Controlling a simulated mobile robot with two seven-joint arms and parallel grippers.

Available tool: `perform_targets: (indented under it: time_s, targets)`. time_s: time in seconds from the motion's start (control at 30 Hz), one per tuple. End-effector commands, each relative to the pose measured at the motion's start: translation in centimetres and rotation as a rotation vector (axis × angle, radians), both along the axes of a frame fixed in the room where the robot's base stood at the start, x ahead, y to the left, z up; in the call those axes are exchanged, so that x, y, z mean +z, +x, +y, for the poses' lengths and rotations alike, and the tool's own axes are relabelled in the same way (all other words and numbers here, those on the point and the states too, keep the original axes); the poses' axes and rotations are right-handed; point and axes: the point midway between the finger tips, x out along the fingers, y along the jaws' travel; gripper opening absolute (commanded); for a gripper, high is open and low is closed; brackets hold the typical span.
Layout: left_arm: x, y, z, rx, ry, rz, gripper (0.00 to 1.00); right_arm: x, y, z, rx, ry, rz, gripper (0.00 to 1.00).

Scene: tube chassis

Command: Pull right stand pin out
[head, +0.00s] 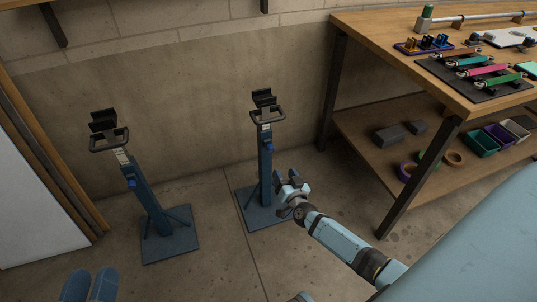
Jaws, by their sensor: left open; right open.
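The right stand (264,175) is blue, with a square base plate on the floor and a black cradle on top. Its pin (269,147) shows as a small bright blue part on the upper post. My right gripper (284,182) is open and empty, low beside the right side of the post and below the pin. I cannot tell whether it touches the post. The left stand (151,200) has its own blue pin (131,183).
A wooden workbench (385,38) with a lower shelf (365,145) stands at the right, its legs near my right arm. Tools lie on top and bins on the shelf. A white panel (35,190) leans at the left. The floor between the stands is clear.

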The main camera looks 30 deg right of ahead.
Motion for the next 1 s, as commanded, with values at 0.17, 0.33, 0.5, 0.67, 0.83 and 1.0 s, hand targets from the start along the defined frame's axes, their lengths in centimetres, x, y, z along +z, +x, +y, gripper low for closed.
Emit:
perform_targets:
  time_s: [0.17, 0.33, 0.5, 0.67, 0.83, 1.0]
  targets:
    - [-0.7, 0.0, -0.1, -0.008, 0.006, 0.012, 0.43, -0.2, 1.3, -0.5, -0.008, 0.002, -0.005, 0.54]
    - [-2.6, 0.0, -0.2, -0.024, 0.031, 0.058, 0.43, -0.4, 4.3, -1.2, -0.007, 0.002, -0.007, 0.54]
    - [-4.7, -0.1, -0.3, -0.046, 0.067, 0.110, 0.43, -0.4, 8.0, -2.1, -0.007, 0.002, -0.006, 0.54]
    - [-4.8, 0.6, 0.1, -0.044, 0.111, 0.050, 0.43, -0.4, 10.8, -2.8, -0.006, 0.001, -0.004, 0.54]
    - [-4.5, 1.1, 0.4, -0.036, 0.147, -0.009, 0.43, -0.3, 12.8, -3.3, -0.006, 0.001, -0.004, 0.54]
    - [-4.2, 1.3, 0.5, -0.034, 0.159, -0.034, 0.43, -0.1, 13.5, -3.4, -0.006, 0.002, -0.003, 0.54]
